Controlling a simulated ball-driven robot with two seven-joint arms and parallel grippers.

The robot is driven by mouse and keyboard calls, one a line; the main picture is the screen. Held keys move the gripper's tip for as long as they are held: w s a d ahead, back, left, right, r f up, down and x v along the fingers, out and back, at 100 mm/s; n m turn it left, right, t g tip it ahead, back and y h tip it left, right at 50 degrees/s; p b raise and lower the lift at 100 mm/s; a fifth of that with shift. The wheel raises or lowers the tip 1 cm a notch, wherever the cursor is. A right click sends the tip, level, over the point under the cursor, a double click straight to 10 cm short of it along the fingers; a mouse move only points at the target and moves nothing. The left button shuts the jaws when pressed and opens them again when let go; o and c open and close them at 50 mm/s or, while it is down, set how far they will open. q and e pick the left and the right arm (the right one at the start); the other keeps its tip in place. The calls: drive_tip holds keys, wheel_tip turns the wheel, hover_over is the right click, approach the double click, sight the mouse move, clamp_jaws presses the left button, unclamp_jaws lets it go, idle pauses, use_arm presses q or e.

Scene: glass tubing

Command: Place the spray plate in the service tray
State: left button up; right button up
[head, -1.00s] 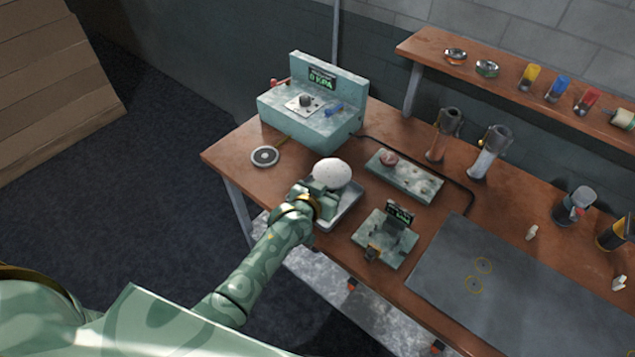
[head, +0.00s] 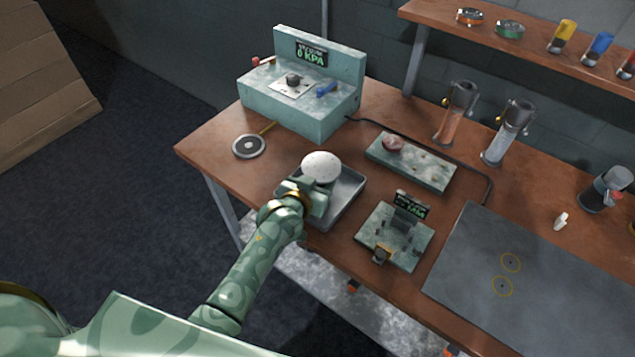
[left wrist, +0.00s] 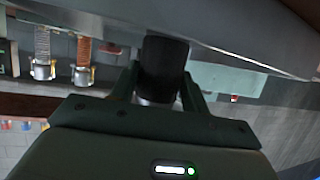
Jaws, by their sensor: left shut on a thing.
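A white speckled round plate (head: 321,167), which looks like the spray plate, is over the back-left part of a shallow grey tray (head: 349,205) on the bench, which looks like the service tray. I cannot tell whether the plate touches the tray. My left gripper (head: 312,195) is at the plate's near side and hides part of the tray. In the left wrist view my left gripper (left wrist: 160,90) is shut on a dark cylindrical part (left wrist: 163,66), seemingly the plate's handle. My right gripper is not in view.
A green machine reading 0 KPA (head: 300,105) stands behind. A small round disc (head: 249,146) lies left of the tray. A speckled block (head: 410,162) and a small fixture (head: 395,235) sit to the right, beside a dark mat (head: 545,270).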

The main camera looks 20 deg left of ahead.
use_arm(q)
drive_tip(key=o, duration=1.1)
drive_tip(key=shift+f, duration=0.1)
drive_tip(key=shift+c, duration=0.2)
drive_tip(key=shift+o, duration=0.6)
drive_tip(key=shift+s+r, duration=0.25)
drive_tip(key=shift+r, duration=0.1)
drive_tip(key=p+v, duration=0.3)
drive_tip(key=v, duration=0.8)
drive_tip(key=shift+s, duration=0.25)
drive_tip(key=shift+a, duration=0.1)
